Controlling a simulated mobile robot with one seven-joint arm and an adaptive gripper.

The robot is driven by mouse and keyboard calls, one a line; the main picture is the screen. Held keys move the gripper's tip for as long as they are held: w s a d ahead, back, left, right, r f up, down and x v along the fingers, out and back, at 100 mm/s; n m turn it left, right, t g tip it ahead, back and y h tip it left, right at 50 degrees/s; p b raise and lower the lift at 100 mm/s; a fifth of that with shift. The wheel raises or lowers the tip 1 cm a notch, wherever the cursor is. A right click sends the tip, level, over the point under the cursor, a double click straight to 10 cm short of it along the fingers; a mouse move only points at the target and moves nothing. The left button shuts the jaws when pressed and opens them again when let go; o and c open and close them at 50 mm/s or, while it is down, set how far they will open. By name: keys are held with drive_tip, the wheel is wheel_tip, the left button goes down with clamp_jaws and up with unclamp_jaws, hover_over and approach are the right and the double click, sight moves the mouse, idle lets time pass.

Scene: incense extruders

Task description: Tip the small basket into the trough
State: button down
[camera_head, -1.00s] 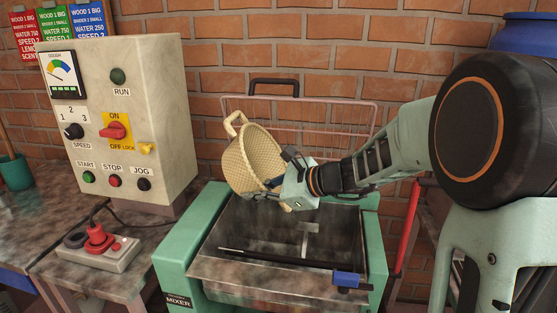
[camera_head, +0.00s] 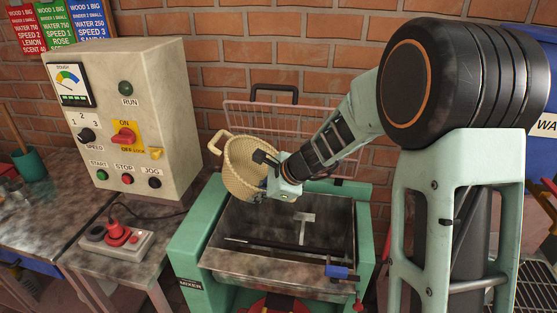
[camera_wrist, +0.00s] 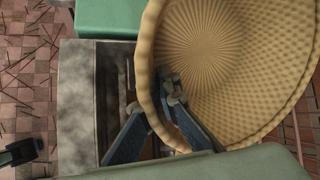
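The small woven basket (camera_head: 243,168) is tan with a loop handle at its left. It is held tilted above the back left part of the trough, apart from it. My gripper (camera_head: 264,172) is shut on the basket's rim on its right side. In the wrist view the fingers (camera_wrist: 172,92) pinch the rim of the basket (camera_wrist: 235,60), and the visible inside looks empty. The metal trough (camera_head: 268,262) of the green mixer is open at the top, with a dark rod and a paddle piece showing inside. Part of the trough (camera_wrist: 82,110) shows below the basket in the wrist view.
A wire guard (camera_head: 320,118) with a black handle stands raised behind the trough. A control cabinet (camera_head: 170,120) stands at the left, with a red-button box (camera_head: 117,240) on the bench. A blue clamp (camera_head: 337,271) sits on the trough's front edge. A brick wall closes the back.

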drive_tip(key=shift+r+p, duration=0.1)
drive_tip(key=shift+p, duration=0.2)
drive_tip(key=h+p, duration=0.1)
drive_tip(key=p, duration=0.2)
drive_tip(key=shift+r, duration=0.1)
drive_tip(key=h+p, duration=0.1)
drive_tip(key=p, duration=0.6)
drive_tip(key=shift+d+f+n+g+h, duration=0.2)
drive_tip(key=shift+f+n+g+h, duration=0.1)
drive_tip(key=shift+g+h, duration=0.1)
drive_tip(key=shift+s+f, duration=0.1)
drive_tip(key=shift+f, duration=0.2)
drive_tip(key=shift+d+f+h+p, duration=0.25)
drive_tip(key=shift+f+h+p, duration=0.3)
drive_tip(key=shift+h, duration=0.45)
drive_tip(key=shift+g, duration=0.3)
drive_tip(key=shift+d+f+h, duration=0.25)
drive_tip(key=shift+f+h, duration=0.05)
drive_tip(key=shift+h, duration=0.4)
